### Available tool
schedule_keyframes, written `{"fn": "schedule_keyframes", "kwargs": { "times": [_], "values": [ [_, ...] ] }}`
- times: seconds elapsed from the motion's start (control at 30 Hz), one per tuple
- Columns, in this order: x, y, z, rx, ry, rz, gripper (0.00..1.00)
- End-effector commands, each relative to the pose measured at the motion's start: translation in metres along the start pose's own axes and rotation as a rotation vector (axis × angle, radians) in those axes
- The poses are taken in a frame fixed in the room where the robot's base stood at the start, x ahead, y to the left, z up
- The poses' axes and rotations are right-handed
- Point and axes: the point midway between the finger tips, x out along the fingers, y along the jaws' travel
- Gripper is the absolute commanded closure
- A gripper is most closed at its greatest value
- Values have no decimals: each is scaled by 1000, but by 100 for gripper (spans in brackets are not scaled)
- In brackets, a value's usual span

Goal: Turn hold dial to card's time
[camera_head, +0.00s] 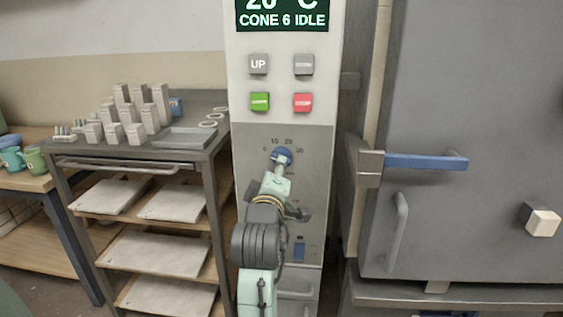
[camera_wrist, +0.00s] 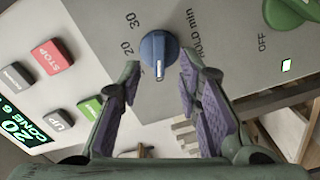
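The blue hold dial (camera_head: 281,157) sits on the grey kiln control panel, under a row of minute marks. In the wrist view the dial (camera_wrist: 158,54) has a white pointer line aimed down the picture, away from the visible 20 and 30 marks, on the side where the UP button lies. My gripper (camera_wrist: 159,68) is open, with one purple-padded finger on each side of the dial and gaps between pads and knob. In the head view my gripper (camera_head: 281,165) reaches up to the dial and partly covers it. I cannot make out a card with a time.
Above the dial are UP (camera_head: 258,64), grey, green and red STOP (camera_head: 303,102) buttons and a display (camera_head: 285,18) reading CONE 6 IDLE. A shelf cart (camera_head: 215,146) stands left; the kiln door (camera_head: 480,130) with a blue-handled latch (camera_head: 425,161) is right.

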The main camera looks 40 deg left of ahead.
Motion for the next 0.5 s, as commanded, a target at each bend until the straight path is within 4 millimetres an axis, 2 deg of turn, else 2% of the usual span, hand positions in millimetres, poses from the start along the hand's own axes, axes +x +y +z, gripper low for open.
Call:
{"fn": "schedule_keyframes", "kwargs": {
  "times": [0.03, 0.2, 0.5],
  "values": [
    [10, 2, -1, 1, 0, -1, 68],
    [33, 2, -1, 2, 0, 1, 68],
    [45, 1, 0, 2, 2, 2, 68]
  ]
}}
